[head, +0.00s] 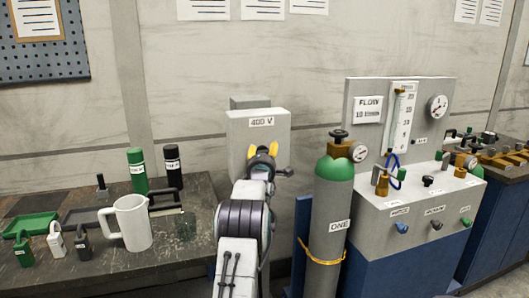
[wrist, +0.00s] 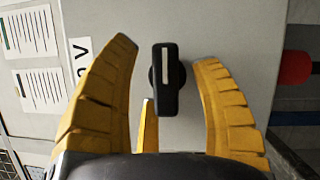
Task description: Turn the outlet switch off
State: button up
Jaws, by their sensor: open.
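The outlet switch is a black lever with a white stripe (wrist: 165,75) on the grey 400 V box (head: 240,130). In the wrist view it lies along the picture's vertical, between my yellow fingers, with gaps on both sides. In the head view its black handle (head: 285,172) sticks out sideways to the right of my gripper (head: 263,149). My gripper (wrist: 165,52) is open and empty in front of the box. How far the fingertips are from the box face is hard to tell. My arm hides the lower middle of the box.
A green-topped gas cylinder (head: 331,215) stands close on the right, before a panel with gauges (head: 375,135). On the left, a dark bench (head: 160,262) holds a white jug (head: 130,222), bottles and small tools. A red object (wrist: 294,67) shows at the wrist view's right.

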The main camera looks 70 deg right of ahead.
jog(key=shift+d, duration=0.15)
jog(key=shift+c, duration=0.4)
grip_shut()
jog(key=b, duration=0.4)
jog(key=shift+f+n, duration=0.3)
jog(key=shift+f, duration=0.05)
jog(key=shift+b, duration=0.45)
jog(key=shift+w+r+n+h+b, duration=0.1)
jog(key=shift+r+n+h+b, duration=0.25)
jog(key=shift+b, duration=0.5)
jog(key=shift+o, duration=0.4)
grip_release()
jog(key=shift+a, duration=0.2)
